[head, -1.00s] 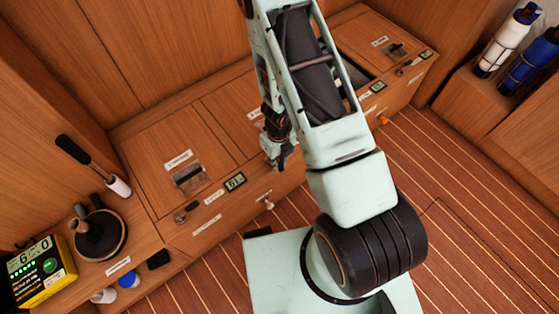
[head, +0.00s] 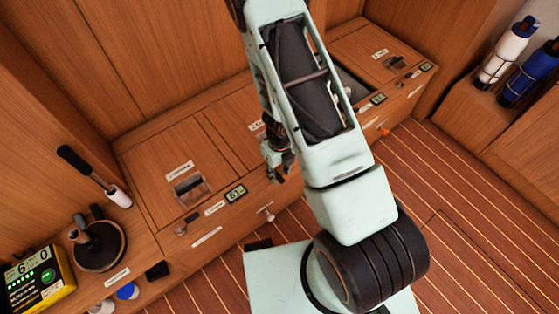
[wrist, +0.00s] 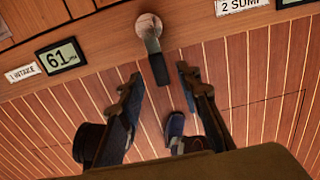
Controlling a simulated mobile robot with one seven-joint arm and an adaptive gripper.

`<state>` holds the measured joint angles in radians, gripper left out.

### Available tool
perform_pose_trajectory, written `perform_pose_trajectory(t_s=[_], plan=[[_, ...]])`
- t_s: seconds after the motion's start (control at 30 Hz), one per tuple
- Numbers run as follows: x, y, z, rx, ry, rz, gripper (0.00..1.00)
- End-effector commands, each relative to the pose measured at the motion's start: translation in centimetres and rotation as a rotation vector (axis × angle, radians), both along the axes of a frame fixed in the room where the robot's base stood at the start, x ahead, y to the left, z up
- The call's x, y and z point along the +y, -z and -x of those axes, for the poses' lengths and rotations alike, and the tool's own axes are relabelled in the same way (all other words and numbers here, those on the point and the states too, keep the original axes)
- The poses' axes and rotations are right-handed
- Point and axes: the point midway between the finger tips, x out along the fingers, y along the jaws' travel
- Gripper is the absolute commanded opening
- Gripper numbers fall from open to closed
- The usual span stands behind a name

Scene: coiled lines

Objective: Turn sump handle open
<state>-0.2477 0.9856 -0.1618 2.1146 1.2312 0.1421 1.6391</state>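The sump handle (wrist: 150,40) has a round silver hub and a dark lever pointing down in the wrist view. It sits just left of the "2 SUMP" label (wrist: 240,5) on the cabinet front. My gripper (wrist: 159,76) is open, with its two dark fingers apart and the lever's lower end showing between the fingertips. I cannot tell how deep the lever is between them, and no contact is clear. In the head view my gripper (head: 282,168) is at the cabinet's front edge, and my arm hides the handle there.
A "61" display (wrist: 62,56) and "1 INTAKE" label (wrist: 22,73) are left of the handle. A pale knob (head: 265,213) sticks out of the cabinet front. The striped floor (head: 455,190) is clear.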

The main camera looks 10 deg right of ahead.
Motion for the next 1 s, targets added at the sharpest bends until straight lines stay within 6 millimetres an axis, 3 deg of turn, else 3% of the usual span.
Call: perform_pose_trajectory(t_s=[0.5,0.7,1.0], plan=[[0.2,-8.8,-0.1,-0.004,-0.001,-0.002,0.32],[0.1,-10.4,0.0,0.0,0.002,-0.001,0.32],[0.1,-10.6,0.1,0.001,0.003,-0.002,0.32]])
